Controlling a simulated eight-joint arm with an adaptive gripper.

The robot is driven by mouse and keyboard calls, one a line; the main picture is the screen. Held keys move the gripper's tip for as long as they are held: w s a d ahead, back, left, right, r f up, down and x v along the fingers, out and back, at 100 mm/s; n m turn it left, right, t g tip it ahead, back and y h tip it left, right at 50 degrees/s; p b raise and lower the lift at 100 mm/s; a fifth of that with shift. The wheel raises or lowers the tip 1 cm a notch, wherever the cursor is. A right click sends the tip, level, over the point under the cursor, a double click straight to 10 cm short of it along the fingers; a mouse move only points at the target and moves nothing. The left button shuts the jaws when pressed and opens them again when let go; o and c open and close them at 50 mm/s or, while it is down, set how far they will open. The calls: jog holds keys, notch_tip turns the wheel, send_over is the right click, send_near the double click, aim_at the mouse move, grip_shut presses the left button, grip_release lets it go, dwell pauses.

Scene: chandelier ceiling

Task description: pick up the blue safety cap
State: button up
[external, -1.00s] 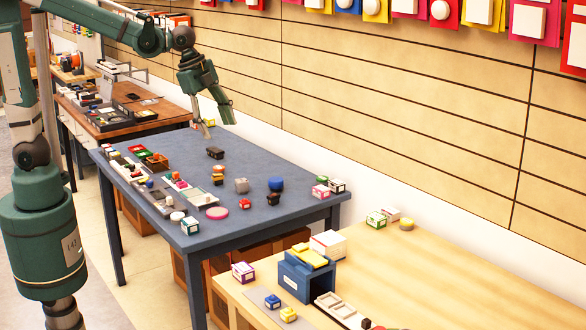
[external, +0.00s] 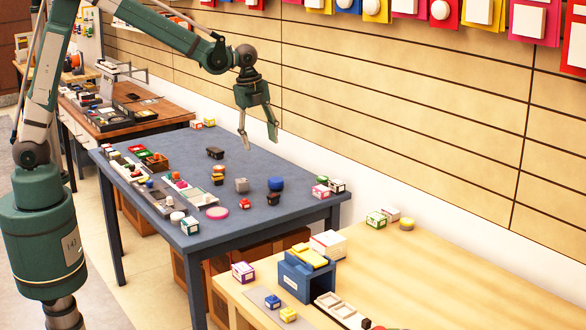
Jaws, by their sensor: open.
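A rounded blue object (external: 276,184), which looks like the blue safety cap, sits on the dark blue-grey table (external: 262,222) toward its right end. My gripper (external: 259,145) hangs above the table with its fingers pointing down. It is open, with nothing between the fingers. It is up and slightly left of the blue cap in the picture and clear of it. A small dark item (external: 273,199) stands close in front of the cap. Fine details of the cap are too small to tell.
A grey block (external: 242,185) and stacked orange-and-dark pieces (external: 218,175) stand left of the cap. Small boxes (external: 337,186) stand to its right. A panelled wall (external: 400,130) rises behind the table.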

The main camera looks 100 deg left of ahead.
aim_at(276, 179)
jog(key=w+a+f+m, duration=0.1)
jog(key=a+f, duration=0.3)
jog(key=a+f+m+g, duration=0.1)
jog(key=a+f, duration=0.4)
jog(key=w+a+f+m, duration=0.1)
jog(key=a+f, duration=0.3)
jog(key=a, duration=0.1)
jog(key=shift+w+a+f+h, duration=0.2)
jog(key=shift+w+h, duration=0.1)
jog(key=shift+w, duration=0.05)
jog(key=shift+a+f, duration=0.4)
jog(key=shift+f, duration=0.1)
jog(key=shift+f, duration=1.2)
jog(key=shift+f, duration=0.1)
jog(key=shift+f+b, duration=0.35)
jog(key=shift+f, duration=2.15)
